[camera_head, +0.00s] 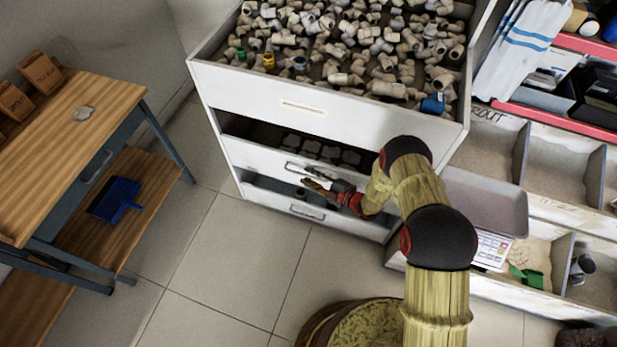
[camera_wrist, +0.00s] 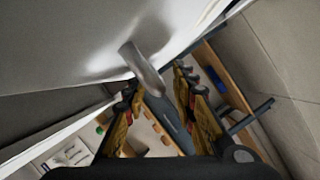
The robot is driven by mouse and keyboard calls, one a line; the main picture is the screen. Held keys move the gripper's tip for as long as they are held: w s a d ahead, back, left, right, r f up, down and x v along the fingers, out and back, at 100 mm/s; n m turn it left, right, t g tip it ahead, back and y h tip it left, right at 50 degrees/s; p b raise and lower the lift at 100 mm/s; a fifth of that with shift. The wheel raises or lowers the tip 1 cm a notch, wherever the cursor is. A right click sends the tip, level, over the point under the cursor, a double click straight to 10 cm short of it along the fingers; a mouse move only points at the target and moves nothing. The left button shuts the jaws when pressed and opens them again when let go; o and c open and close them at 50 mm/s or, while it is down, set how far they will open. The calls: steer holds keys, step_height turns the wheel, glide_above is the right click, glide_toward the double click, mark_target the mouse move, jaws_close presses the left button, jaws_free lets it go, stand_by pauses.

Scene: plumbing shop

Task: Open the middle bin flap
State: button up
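The white cabinet's middle bin flap (camera_head: 262,160) has a light curved handle (camera_head: 294,167). Dark space with several pale fittings shows above the flap's top edge. My gripper (camera_head: 312,180) is in front of the flap, just below and right of the handle. In the wrist view, the grey handle (camera_wrist: 144,68) sticks out from the white flap (camera_wrist: 70,45) and its near end reaches between the fingertips. The fingers of my gripper (camera_wrist: 156,84) stand apart, one on each side of it. I cannot tell whether either finger touches it.
The top bin (camera_head: 300,90) is heaped with pipe fittings. A lower flap with its own handle (camera_head: 308,211) is under the gripper. A wooden table (camera_head: 75,110) stands left, a basket (camera_head: 330,325) in front, and sand-filled compartments (camera_head: 560,165) right. Tiled floor between is clear.

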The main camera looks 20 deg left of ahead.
steer(key=shift+w+a, duration=0.15)
steer(key=shift+a, duration=0.2)
steer(key=shift+c, duration=0.3)
jaws_close()
steer(key=shift+f, duration=0.1)
stand_by(0.4)
